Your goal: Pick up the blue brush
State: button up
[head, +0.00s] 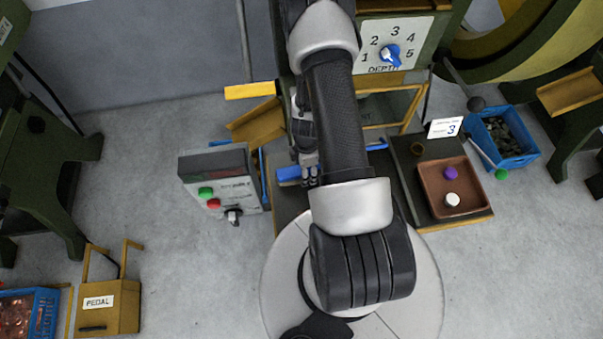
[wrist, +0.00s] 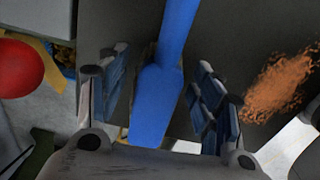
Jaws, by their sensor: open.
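The blue brush (wrist: 160,95) lies on a dark flat surface. In the wrist view its wide part is between the two fingers of my gripper (wrist: 157,105), with its narrower handle running up and away. The fingers are apart, with visible space on both sides of the brush. In the head view part of the blue brush (head: 289,174) shows left of my gripper (head: 309,167), and a blue end shows right of my arm. My arm hides the middle.
A control box (head: 222,178) with green and red buttons stands close on the left. A copper-coloured patch (wrist: 282,86) lies on the dark surface right of the fingers. On the right are a brown tray (head: 432,203) and a blue bin (head: 526,151).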

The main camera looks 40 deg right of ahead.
jog(key=c, duration=1.2)
